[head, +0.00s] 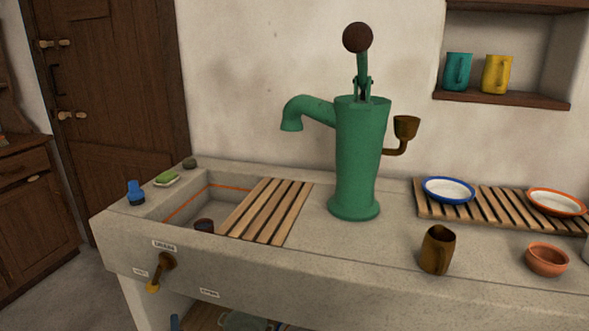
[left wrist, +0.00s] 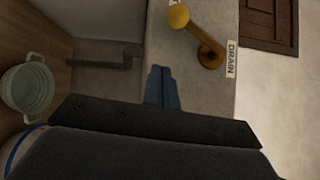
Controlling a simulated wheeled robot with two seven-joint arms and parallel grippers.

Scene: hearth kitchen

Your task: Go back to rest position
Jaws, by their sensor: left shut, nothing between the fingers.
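My left gripper (head: 175,323) shows only as a small blue tip at the bottom edge of the head view, below the stone sink's front. In the left wrist view its blue fingers (left wrist: 162,88) are together, with nothing between them. They are near the sink's front face, apart from the drain lever (left wrist: 205,45). The lever also shows in the head view (head: 163,268), its yellow knob pointing down and slightly left. My right gripper is in neither view.
The stone counter (head: 300,262) juts out above my left gripper. Below it, a pale green pot (left wrist: 28,88) stands on a wooden shelf. A green pump (head: 360,160), a brown mug (head: 437,250) and a terracotta bowl (head: 547,260) stand on top. Floor (head: 70,290) at left is clear.

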